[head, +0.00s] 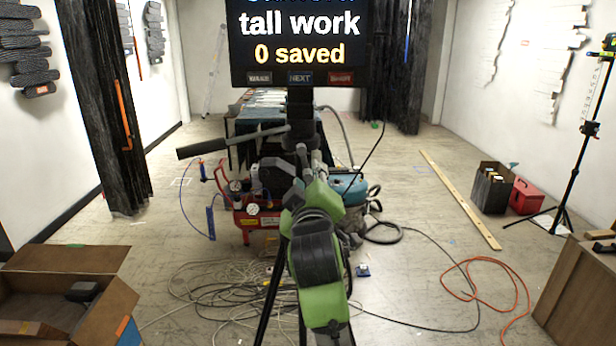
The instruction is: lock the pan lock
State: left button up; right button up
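A tripod head (302,125) stands in the middle of the head view, with a dark pan handle (205,146) sticking out to the left. A screen (292,68) sits above it. My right arm, green and black, comes up from the bottom in front of the tripod. My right gripper (300,168) is at its far end, just below the tripod head, seen from behind. Its fingers are too small and covered to tell open from shut, or whether they touch anything. I cannot make out the pan lock itself. My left gripper is not in view.
A red and blue compressor (262,218) and a covered table (260,112) stand behind the tripod. Loose cables (215,290) and an orange hose (490,290) lie on the floor. An open cardboard box (70,290) is at left. The floor right of centre is mostly clear, with a plank (458,198).

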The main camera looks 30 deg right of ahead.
jog(key=shift+w+d, duration=0.1)
jog(key=shift+w, duration=0.15)
jog(key=shift+s, duration=0.15)
grip_shut()
jog(key=m, duration=0.1)
jog(key=a+m, duration=0.1)
jog(key=m, duration=0.1)
jog(key=shift+w+a+p, duration=0.1)
jog(key=shift+w+p, duration=0.2)
jog(key=shift+w, duration=0.1)
